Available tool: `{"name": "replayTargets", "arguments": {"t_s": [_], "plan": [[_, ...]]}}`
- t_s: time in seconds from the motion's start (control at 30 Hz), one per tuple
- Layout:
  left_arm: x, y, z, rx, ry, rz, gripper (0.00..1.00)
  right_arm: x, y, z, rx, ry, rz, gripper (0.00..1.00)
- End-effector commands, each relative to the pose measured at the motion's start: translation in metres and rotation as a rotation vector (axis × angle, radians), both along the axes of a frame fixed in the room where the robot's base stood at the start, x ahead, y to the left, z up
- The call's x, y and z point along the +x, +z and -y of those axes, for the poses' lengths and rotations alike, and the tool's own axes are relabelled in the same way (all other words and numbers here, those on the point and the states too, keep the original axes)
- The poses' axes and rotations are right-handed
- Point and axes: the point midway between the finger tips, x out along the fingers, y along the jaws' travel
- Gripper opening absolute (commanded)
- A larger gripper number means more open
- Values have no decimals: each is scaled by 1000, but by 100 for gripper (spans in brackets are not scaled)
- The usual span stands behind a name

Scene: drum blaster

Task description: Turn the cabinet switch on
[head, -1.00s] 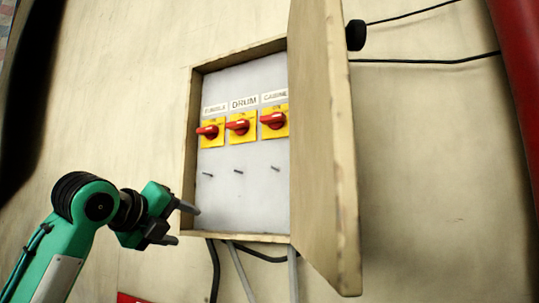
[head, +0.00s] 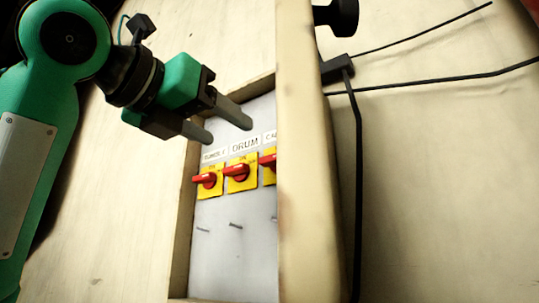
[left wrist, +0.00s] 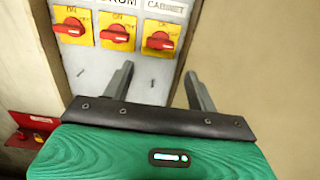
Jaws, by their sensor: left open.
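The cabinet switch, a red knob on a yellow plate, shows in the left wrist view (left wrist: 160,40) under the CABINET label (left wrist: 167,5). Its handle lies roughly crosswise. In the head view the door partly hides this switch (head: 268,161). The DRUM switch (head: 238,172) and the leftmost switch (head: 207,181) sit to its left, handles also crosswise. My left gripper (head: 228,130) is open and empty. In the left wrist view its fingers (left wrist: 158,72) are spread on either side below the cabinet switch, apart from it. My right gripper is not in view.
The switches are inside a wooden box with its door (head: 307,150) swung open on the right. Small pegs (head: 236,225) stick out below the switches. Black cables (head: 430,80) run along the wall to the right. A red item (left wrist: 32,128) shows at the lower left.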

Motion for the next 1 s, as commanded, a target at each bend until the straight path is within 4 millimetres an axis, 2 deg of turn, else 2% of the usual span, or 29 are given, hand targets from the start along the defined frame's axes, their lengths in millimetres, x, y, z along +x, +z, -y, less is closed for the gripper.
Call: {"name": "replayTargets", "arguments": {"t_s": [0.3, 0.5, 0.7, 1.0], "plan": [[57, 1, 42, 0, -3, -7, 58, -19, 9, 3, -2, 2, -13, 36], [83, 1, 61, -1, -2, -6, 58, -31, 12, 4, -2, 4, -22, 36], [95, 0, 69, -1, -1, -3, 58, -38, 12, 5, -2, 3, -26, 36], [97, 0, 70, -2, -1, -3, 58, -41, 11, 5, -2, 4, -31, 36]]}}
